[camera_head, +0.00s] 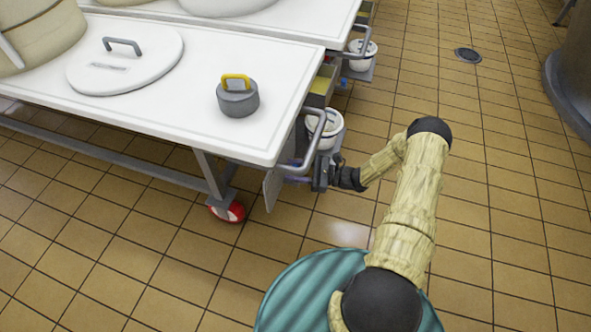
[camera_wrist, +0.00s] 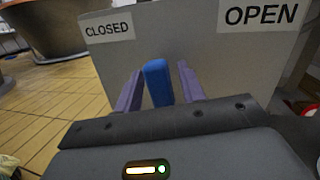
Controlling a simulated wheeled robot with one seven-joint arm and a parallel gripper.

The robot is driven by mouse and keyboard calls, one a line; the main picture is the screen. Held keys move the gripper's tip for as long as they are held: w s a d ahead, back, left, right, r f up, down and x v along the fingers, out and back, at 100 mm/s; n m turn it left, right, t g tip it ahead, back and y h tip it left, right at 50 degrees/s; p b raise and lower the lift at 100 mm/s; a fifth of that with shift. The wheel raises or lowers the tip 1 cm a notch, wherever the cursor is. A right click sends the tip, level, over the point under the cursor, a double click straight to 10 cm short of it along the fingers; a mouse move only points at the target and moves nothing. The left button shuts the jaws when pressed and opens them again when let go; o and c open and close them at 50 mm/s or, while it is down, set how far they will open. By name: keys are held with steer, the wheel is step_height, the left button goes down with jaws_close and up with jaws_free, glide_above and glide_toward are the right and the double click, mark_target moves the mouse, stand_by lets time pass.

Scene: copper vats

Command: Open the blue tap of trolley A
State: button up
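The blue tap handle (camera_wrist: 158,82) shows in the wrist view in front of a grey panel (camera_wrist: 210,60). The panel has a CLOSED label (camera_wrist: 110,28) at left and an OPEN label (camera_wrist: 262,15) at right. The handle points up, leaning slightly left, between the labels. My gripper (camera_wrist: 160,88) is open, with one purple finger on each side of the handle and visible gaps. In the head view my gripper (camera_head: 294,168) is at the end of a white-topped trolley (camera_head: 170,125), below its corner. The tap is hidden there, and no letter A is readable.
A grey weight with a yellow handle (camera_head: 238,100) and a white lid (camera_head: 125,65) lie on the trolley top. The tiled floor (camera_head: 480,190) at right is clear.

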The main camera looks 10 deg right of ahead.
steer(key=p+v, duration=0.3)
steer(key=v, duration=1.4)
steer(key=shift+p, duration=0.3)
steer(key=shift+s+d, duration=0.15)
steer(key=shift+d, duration=0.05)
stand_by(0.3)
steer(key=s+a+r+n+g+h+p, duration=0.1)
steer(key=s+a+r+n+h, duration=0.3)
steer(key=r, duration=0.8)
steer(key=s+a+r+n+g+h+p, duration=0.1)
steer(key=s+a+r+n+h+p, duration=0.2)
steer(key=r+n+h, duration=0.5)
steer(key=s+a+r+n+g+h+p, duration=0.1)
steer(key=s+a+r+n+h, duration=0.4)
steer(key=r, duration=1.1)
steer(key=shift+s+a+n+h+p, duration=0.15)
steer(key=shift+n+h+p, duration=0.25)
steer(key=shift+n, duration=0.35)
steer(key=shift+s+a+n+h+p, duration=0.15)
steer(key=shift+n+h+p, duration=0.15)
steer(key=shift+n+p, duration=0.35)
